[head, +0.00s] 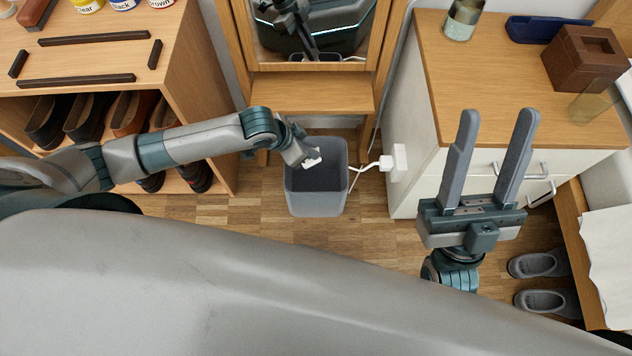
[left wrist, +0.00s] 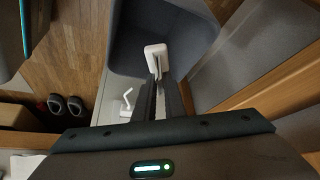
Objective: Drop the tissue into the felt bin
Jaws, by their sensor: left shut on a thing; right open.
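The grey felt bin (head: 318,203) stands on the wooden floor in front of the mirror. Its open top faces up, and it also shows in the left wrist view (left wrist: 124,35). My left gripper (head: 309,161) is shut on the white tissue (head: 312,157). In the left wrist view the tissue (left wrist: 156,52) sits at the fingertips, over the bin's opening. In the head view it is at the upper left part of the bin's mouth. How high it is above the rim I cannot tell. My right gripper (head: 494,152) is open and empty, in front of the white drawer cabinet.
A white plug with a cable (head: 392,162) is on the cabinet's side, right of the bin. A shoe rack (head: 190,100) stands at left, a mirror frame (head: 312,95) behind. A brown box (head: 583,62) sits on the cabinet top. Grey slippers (head: 540,265) lie at lower right.

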